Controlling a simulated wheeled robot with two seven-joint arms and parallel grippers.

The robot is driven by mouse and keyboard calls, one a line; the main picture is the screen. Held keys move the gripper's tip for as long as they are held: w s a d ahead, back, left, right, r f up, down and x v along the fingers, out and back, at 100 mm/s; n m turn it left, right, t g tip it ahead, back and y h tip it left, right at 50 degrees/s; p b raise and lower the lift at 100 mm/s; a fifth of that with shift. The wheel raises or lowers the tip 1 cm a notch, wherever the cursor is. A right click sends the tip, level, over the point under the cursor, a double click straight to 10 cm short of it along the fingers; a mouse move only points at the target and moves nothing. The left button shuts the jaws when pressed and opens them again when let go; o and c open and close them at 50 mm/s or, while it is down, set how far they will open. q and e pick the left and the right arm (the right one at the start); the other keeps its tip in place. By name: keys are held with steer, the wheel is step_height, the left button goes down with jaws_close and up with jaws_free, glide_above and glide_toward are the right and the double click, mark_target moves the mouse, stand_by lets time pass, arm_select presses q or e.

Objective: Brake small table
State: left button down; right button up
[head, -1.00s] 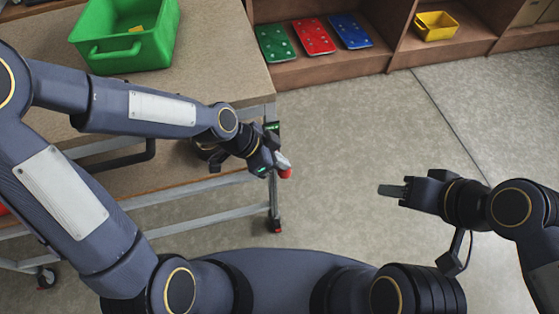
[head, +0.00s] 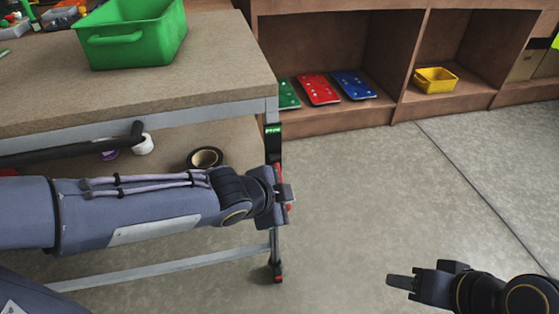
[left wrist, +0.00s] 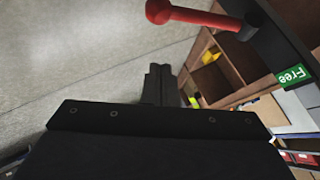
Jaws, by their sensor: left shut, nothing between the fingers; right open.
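The small table (head: 215,75) stands at the left in the head view, with a grey frame and a caster (head: 277,272). A green label (head: 273,130) is on its right-hand leg; in the left wrist view the label (left wrist: 291,75) reads "Free". A red-ended brake lever (left wrist: 195,17) shows at the top of the left wrist view. My left gripper (head: 286,191) is by the leg, below the label, and mostly hides the lever in the head view. Its fingers (left wrist: 160,72) are shut and empty, apart from the lever's red end. My right gripper (head: 402,282) is open above the floor.
A green crate (head: 130,40) stands on the tabletop. A roll of black tape (head: 205,157) and a white roll (head: 143,144) lie on the lower shelf. A brown shelf unit (head: 330,118) holds coloured plates and a yellow bin (head: 436,80). The floor to the right is clear.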

arm_select(q)
step_height(320, 180, down, 7)
steer(key=b, duration=0.8)
steer(key=shift+w, duration=0.25)
arm_select(e)
step_height(320, 180, down, 9)
steer(key=shift+s, duration=0.25)
arm_select(q)
steer(key=shift+a+f, duration=0.15)
steer(key=shift+f, duration=0.05)
arm_select(e)
steer(key=shift+d, duration=0.1)
